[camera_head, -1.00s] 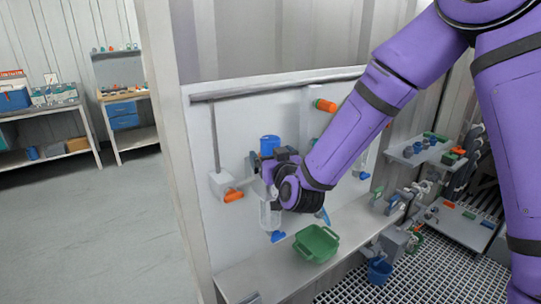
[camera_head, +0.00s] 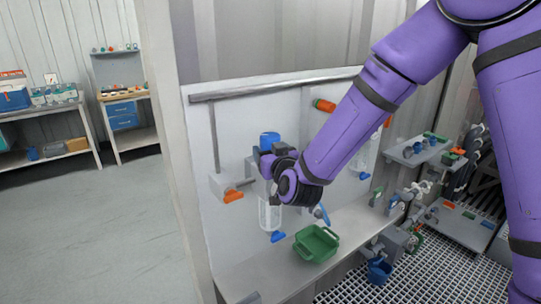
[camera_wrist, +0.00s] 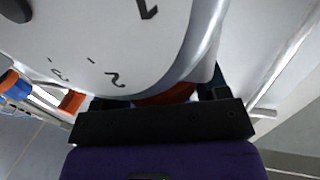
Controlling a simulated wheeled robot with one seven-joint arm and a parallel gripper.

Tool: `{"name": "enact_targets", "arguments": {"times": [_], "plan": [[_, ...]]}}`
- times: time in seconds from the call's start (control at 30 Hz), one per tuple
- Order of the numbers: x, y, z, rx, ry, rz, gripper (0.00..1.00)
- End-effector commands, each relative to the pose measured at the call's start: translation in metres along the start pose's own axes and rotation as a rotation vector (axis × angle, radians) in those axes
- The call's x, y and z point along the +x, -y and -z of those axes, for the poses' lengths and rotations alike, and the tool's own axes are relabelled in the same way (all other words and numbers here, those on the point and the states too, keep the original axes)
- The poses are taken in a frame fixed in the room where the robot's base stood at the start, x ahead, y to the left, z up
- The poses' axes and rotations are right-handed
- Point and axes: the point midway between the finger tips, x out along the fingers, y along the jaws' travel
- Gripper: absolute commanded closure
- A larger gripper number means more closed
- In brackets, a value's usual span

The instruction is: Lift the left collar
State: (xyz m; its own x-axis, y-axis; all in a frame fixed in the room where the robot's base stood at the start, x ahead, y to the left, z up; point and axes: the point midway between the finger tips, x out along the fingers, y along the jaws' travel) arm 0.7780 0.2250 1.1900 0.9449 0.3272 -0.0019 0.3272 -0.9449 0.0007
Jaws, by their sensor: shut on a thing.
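The left vessel (camera_head: 268,215) hangs upright on the white panel, with a clear body, a blue cap (camera_head: 270,141) above and a blue valve handle (camera_head: 277,237) below. My gripper (camera_head: 266,164) is at the upper part of this vessel, just under the blue cap. It is shut on the left collar, which the hand mostly hides in the head view. In the wrist view a reddish rounded part (camera_wrist: 165,97) shows between the fingers, and a white numbered dial (camera_wrist: 90,40) fills the upper left.
An orange handle (camera_head: 233,196) sticks out left of the vessel. A green basket (camera_head: 316,244) stands on the shelf below. A second vessel (camera_head: 365,158) is partly behind my arm. The floor at left is clear.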

Motion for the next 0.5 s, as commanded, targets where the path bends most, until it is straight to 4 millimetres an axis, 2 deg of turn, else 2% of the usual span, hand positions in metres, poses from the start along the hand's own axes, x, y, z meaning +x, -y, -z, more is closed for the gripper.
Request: {"name": "enact_targets", "arguments": {"times": [0.3,0.33,0.4,0.5], "plan": [[0.0010,-0.0003,0.0066,0.001,-0.008,-0.002,0.75],[0.0010,-0.0002,0.0067,0.001,-0.008,-0.002,0.26],[0.0009,-0.0002,0.0064,0.001,-0.007,-0.002,0.10],[0.0007,-0.0001,0.0057,0.001,-0.005,-0.002,0.07]]}}
